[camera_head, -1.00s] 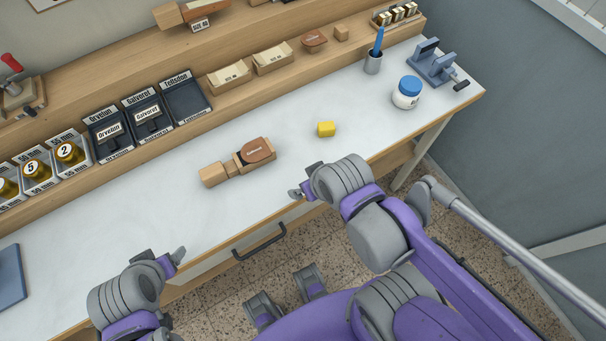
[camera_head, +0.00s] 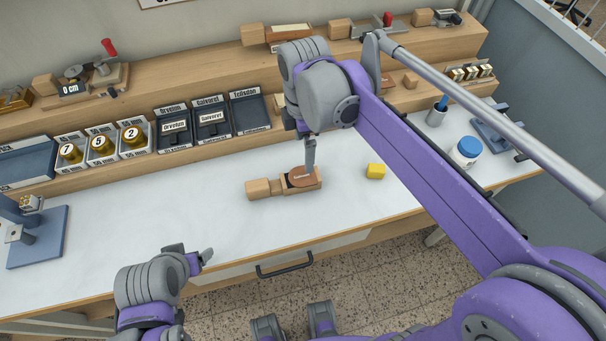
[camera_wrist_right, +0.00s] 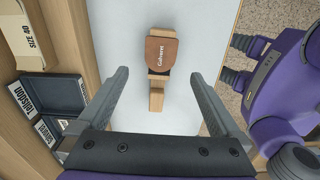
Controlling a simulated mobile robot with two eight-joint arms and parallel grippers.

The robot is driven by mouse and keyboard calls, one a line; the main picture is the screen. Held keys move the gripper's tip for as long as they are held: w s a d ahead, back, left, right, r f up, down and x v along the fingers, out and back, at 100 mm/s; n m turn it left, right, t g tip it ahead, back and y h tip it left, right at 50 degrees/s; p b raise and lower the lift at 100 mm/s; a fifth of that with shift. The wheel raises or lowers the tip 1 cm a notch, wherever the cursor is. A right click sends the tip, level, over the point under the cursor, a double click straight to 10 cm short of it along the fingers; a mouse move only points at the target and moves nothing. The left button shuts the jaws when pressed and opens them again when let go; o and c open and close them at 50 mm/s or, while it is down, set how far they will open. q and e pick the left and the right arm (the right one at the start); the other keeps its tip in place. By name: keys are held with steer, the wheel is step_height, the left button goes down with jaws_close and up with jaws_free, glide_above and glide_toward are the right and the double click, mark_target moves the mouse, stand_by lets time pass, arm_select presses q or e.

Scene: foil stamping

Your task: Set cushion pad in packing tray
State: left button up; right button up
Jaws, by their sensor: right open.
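A brown pad (camera_head: 302,177) marked Galveret lies on a light wooden holder (camera_head: 262,188) on the white bench top; it also shows in the right wrist view (camera_wrist_right: 161,53). I cannot tell for sure whether this is the cushion pad. Dark labelled trays stand along the back: Orvelon (camera_head: 174,127), Galveret (camera_head: 211,118) and an empty-looking Tellsdon (camera_head: 249,112). No tray is marked as the packing tray. My right gripper (camera_head: 308,152) is open and empty above the pad. My left gripper (camera_head: 192,254) is open and empty near the bench's front edge.
A yellow block (camera_head: 376,171) lies right of the holder. A white jar with blue lid (camera_head: 467,151) and a cup (camera_head: 437,117) stand further right. Numbered foil rolls (camera_head: 102,146) sit at the back left. The bench's left middle is clear.

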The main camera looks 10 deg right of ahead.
mark_target(306, 175)
steer(key=f, duration=0.9)
steer(key=shift+s+d+f, duration=0.1)
steer(key=shift+d+f, duration=0.15)
steer(key=shift+d, duration=0.05)
steer(key=shift+f+b, duration=0.25)
steer(key=shift+b, duration=0.15)
steer(key=c, duration=1.3)
step_height(306, 175, up, 10)
steer(key=shift+r+p, duration=0.25)
steer(key=shift+p, duration=0.3)
steer(key=shift+c, duration=0.2)
